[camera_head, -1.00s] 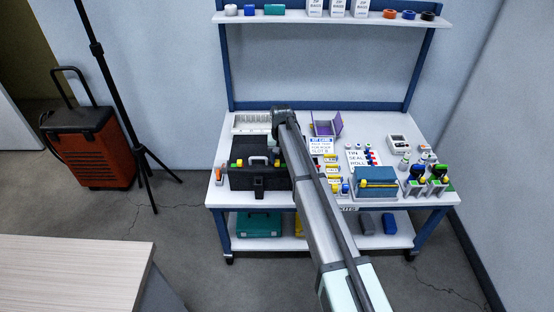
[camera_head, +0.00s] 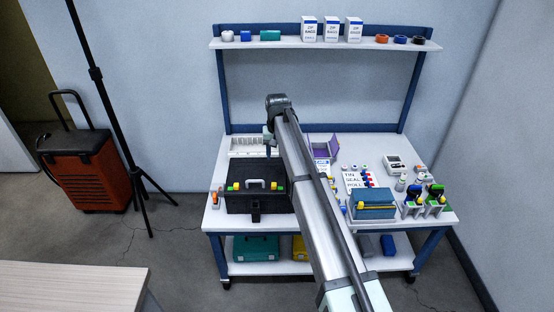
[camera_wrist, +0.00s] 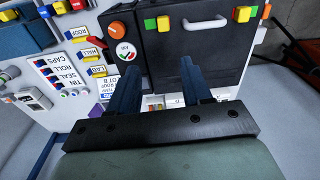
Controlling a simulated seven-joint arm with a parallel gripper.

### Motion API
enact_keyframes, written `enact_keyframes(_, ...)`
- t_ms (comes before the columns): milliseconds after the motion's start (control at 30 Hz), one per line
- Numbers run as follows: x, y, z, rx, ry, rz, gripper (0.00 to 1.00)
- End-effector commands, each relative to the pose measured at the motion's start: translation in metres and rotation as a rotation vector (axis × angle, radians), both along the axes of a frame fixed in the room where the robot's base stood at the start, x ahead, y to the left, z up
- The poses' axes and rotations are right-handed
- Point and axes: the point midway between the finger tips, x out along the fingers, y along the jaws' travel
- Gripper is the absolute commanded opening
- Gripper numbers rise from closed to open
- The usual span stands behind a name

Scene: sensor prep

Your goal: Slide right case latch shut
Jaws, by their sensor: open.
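The black case (camera_head: 257,200) stands closed at the left front of the bench, with a pale handle on its front. Its right latch, with yellow and green blocks (camera_head: 276,187), sits right of the handle, close to my arm. The wrist view is turned over, so this right latch (camera_wrist: 157,23) shows left of the handle (camera_wrist: 205,22), and the left latch (camera_wrist: 245,13) shows to its right. My gripper (camera_wrist: 158,65) is open, with nothing between its fingers. In the picture its fingers lie below the case front; the right latch appears beyond them, apart. I cannot tell the latch's exact position.
A dial gauge with an orange knob (camera_wrist: 122,40) shows beside the case in the wrist view. A white tray (camera_head: 252,146) and a purple box (camera_head: 322,147) are behind. Labelled cards lie mid-bench.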

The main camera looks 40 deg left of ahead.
Motion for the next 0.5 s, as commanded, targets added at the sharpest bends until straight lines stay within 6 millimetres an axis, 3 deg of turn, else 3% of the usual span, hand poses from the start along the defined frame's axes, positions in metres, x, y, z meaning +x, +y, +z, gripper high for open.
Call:
enact_keyframes(167, -0.001, -0.001, 0.0, 0.077, -0.06, 0.06, 0.49)
enact_keyframes(500, -0.021, -0.036, -0.027, 0.141, -0.116, 0.104, 0.49)
